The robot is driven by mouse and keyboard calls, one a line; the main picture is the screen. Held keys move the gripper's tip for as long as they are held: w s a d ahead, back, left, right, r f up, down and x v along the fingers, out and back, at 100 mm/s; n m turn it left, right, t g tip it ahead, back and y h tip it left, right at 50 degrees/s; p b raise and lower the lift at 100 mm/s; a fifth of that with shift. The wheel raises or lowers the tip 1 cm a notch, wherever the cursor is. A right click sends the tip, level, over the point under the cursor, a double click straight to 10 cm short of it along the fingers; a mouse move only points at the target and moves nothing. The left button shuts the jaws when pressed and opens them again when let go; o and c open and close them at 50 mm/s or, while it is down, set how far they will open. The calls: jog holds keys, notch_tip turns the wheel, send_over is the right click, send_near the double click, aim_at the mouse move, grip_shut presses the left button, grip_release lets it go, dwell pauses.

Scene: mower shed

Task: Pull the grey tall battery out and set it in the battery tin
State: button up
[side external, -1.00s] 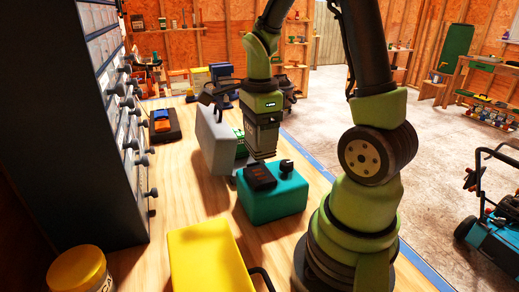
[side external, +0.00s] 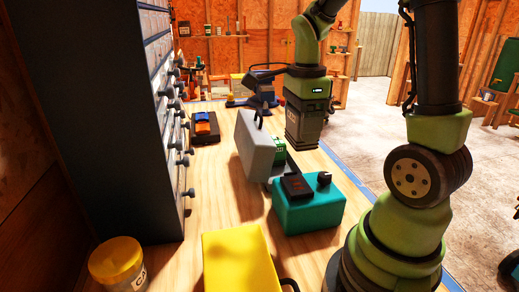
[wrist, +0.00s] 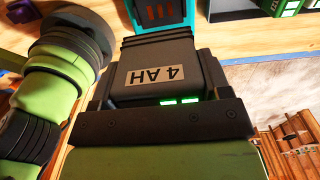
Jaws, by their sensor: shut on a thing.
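My gripper (side external: 306,106) is shut on the grey tall battery (side external: 303,128) and holds it upright above the bench. In the wrist view the battery (wrist: 160,65) fills the middle, with an upside-down "4 AH" label and two green lights; the jaws (wrist: 165,120) close across it. A teal charger-like box (side external: 308,210) sits in front of and below the battery, clear of it. A grey box with a raised panel (side external: 253,145) and green batteries (side external: 279,150) stands left of the battery; it looks like the battery tin, but its inside is mostly hidden.
A yellow case (side external: 238,262) is in the foreground, with a yellow-lidded jar (side external: 117,262) at lower left. A dark drawer cabinet (side external: 95,120) borders the left. Orange and blue items (side external: 203,120) sit farther back. Bare bench shows between cabinet and grey box.

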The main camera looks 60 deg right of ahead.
jog(key=shift+r, duration=0.1)
notch_tip(320, 180, up, 5)
jog(key=shift+f, duration=0.1)
jog(key=w+d, duration=1)
jog(key=d, duration=0.1)
notch_tip(320, 180, down, 16)
jog(key=shift+s+d, duration=0.15)
jog(key=shift+s, duration=0.1)
dwell(0.5)
dwell(0.8)
jog(key=shift+f, duration=2.15)
jog(key=shift+f, duration=0.15)
